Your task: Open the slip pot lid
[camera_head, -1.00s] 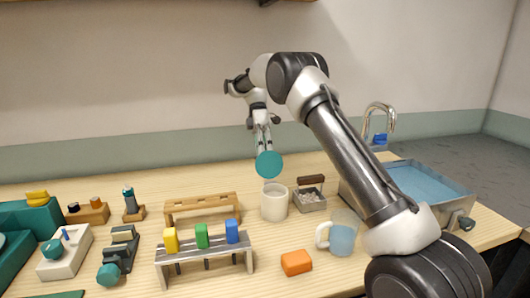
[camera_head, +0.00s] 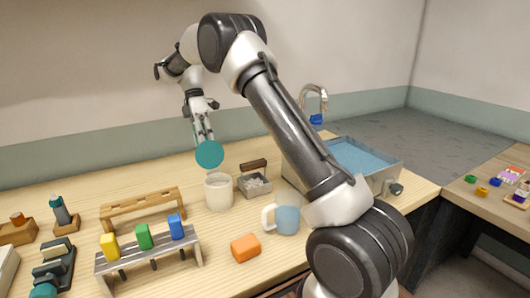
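The slip pot (camera_head: 219,192) is a cream cylinder standing upright on the wooden bench, left of the middle of the view. My gripper (camera_head: 205,138) is above it, pointing down. A round teal lid (camera_head: 209,154) is at the fingertips, tilted so its flat face shows to the camera. The gripper looks shut on the lid, and the lid is clear of the pot, up above its rim. The lid hides part of the fingertips. The inside of the pot can barely be seen.
A small tray with a brown handle (camera_head: 254,184) stands right of the pot. A mug (camera_head: 286,219), an orange block (camera_head: 245,248) and a rack (camera_head: 150,254) with coloured clips are in front. A blue basin (camera_head: 362,160) lies right, behind my arm.

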